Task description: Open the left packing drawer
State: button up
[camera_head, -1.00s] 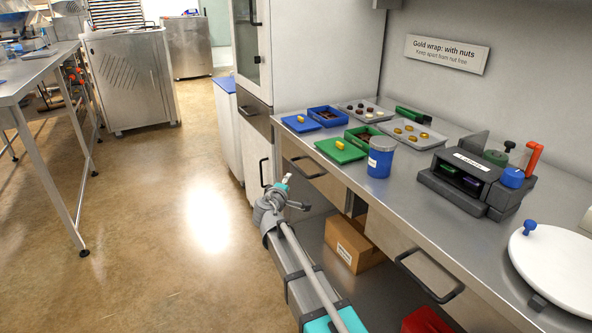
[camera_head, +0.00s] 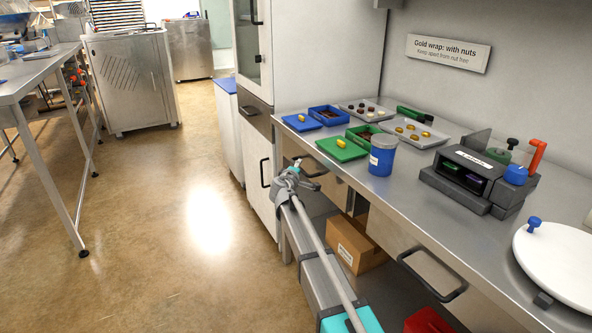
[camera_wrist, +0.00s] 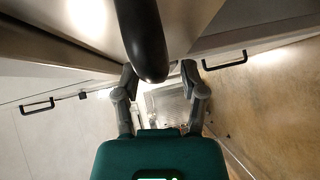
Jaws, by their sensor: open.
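The left packing drawer (camera_head: 343,194) is a steel front under the near bench's left part. It looks shut. Its dark bar handle (camera_head: 315,172) is partly hidden by my gripper (camera_head: 292,171) in the head view. In the wrist view, a large dark rounded bar, apparently this handle (camera_wrist: 143,40), comes down from the top, its end between the two fingers. My gripper (camera_wrist: 160,78) is open, with a finger on each side of the bar. I cannot tell whether either finger touches it.
A right drawer with a dark handle (camera_head: 432,276) is further along the bench. A cardboard box (camera_head: 352,243) and a red bin (camera_head: 428,321) are below. A blue tub (camera_head: 382,155) and trays stand on top. The floor (camera_head: 190,250) to the left is clear.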

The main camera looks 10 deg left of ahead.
jog(key=shift+w, duration=0.25)
grip_shut()
